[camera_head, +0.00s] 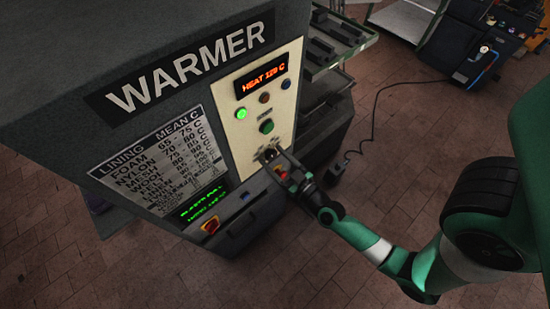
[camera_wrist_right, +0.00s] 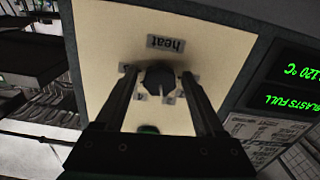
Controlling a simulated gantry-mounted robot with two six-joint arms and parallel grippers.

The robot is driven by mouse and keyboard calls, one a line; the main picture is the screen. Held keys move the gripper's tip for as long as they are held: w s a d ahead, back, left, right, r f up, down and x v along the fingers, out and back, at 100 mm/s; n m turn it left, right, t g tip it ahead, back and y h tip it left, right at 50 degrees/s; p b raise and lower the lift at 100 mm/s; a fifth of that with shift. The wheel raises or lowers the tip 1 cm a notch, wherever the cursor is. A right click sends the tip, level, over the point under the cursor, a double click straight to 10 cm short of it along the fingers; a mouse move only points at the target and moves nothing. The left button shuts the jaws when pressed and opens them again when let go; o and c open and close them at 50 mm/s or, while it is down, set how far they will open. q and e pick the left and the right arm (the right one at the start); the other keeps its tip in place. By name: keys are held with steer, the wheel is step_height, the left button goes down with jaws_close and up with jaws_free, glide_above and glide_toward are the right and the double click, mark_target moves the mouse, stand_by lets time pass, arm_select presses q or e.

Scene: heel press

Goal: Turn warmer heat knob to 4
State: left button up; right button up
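The black heat knob (camera_wrist_right: 160,76) sits on the warmer's cream panel (camera_wrist_right: 110,40), under a "heat" label (camera_wrist_right: 173,44) that appears upside down in the right wrist view. Small number marks show around the knob; its pointer setting is not clear. My right gripper (camera_wrist_right: 159,72) is open, with one finger on each side of the knob and a visible gap to each. In the head view my right gripper (camera_head: 276,158) is at the lower part of the panel and partly hides the knob (camera_head: 268,154). My left gripper is not in view.
The warmer (camera_head: 60,60) has a red heat display (camera_head: 263,80), a lit green button (camera_head: 242,114), other buttons and a red-yellow switch (camera_head: 211,226). A green screen (camera_head: 204,206) sits lower left. A shelf rack (camera_head: 335,45) stands behind; a black cable (camera_head: 375,115) lies on the floor.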

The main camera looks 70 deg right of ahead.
jaws_close()
steer(key=shift+m, duration=0.3)
steer(key=m, duration=0.3)
steer(key=shift+a+m, duration=0.1)
steer(key=shift+m, duration=1.5)
steer(key=shift+o, duration=1)
jaws_free()
